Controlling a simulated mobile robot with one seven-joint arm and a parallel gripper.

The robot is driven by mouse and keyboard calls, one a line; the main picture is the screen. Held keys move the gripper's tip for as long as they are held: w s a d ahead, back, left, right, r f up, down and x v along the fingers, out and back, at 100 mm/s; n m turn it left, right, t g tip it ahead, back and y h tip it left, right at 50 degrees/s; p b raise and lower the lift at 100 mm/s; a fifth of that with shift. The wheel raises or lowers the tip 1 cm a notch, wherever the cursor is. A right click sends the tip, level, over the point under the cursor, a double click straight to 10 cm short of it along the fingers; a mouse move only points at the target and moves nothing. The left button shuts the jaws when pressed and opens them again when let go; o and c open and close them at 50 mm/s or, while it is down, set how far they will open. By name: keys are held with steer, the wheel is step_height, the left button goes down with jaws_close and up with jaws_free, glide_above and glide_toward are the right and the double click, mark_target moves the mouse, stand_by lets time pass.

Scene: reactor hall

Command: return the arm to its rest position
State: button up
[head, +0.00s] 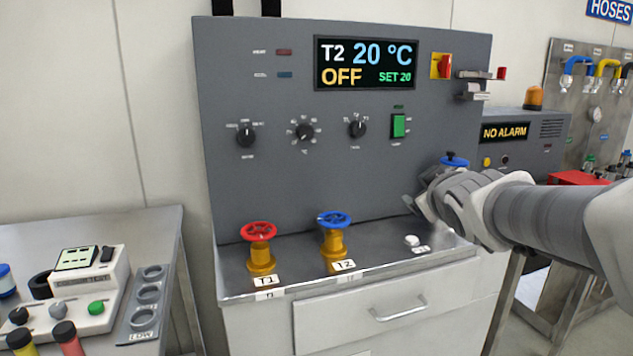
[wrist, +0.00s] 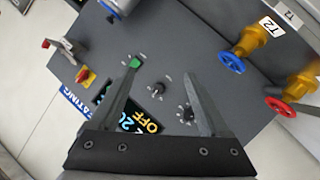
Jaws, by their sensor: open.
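My arm reaches in from the right in the head view, bent low in front of the grey control panel (head: 300,185). My gripper (head: 411,205) is at its end, seen edge-on in front of the panel's lower right. In the wrist view my gripper (wrist: 158,72) shows two dark fingers spread apart with nothing between them. Behind them lie the panel face with its knobs, green switch (wrist: 134,62) and display (wrist: 135,122). The fingers appear clear of the panel, though the exact gap cannot be told.
A red-wheeled valve (head: 260,248) and a blue-wheeled valve (head: 335,242) stand on the panel's ledge, left of my gripper. Another blue wheel (head: 454,160) shows behind my wrist. An alarm box (head: 535,140) stands behind my arm. A side table (head: 150,225) holds instruments at left.

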steer(key=s+a+f+m+g+y, duration=0.1)
steer(key=s+a+f+m+g, duration=0.15)
steer(key=s+f, duration=0.45)
steer(key=s+a+f+m+g, duration=0.2)
steer(key=s+f+g, duration=0.15)
steer(key=s, duration=0.75)
steer(key=s+a+f+m+g+y, duration=0.1)
steer(key=s+a+f+m+g, duration=0.2)
steer(key=s, duration=0.6)
step_height(320, 180, up, 15)
steer(key=d+n+p, duration=0.1)
steer(key=p, duration=1.5)
steer(key=shift+w+d, duration=0.15)
steer(key=shift+w, duration=0.15)
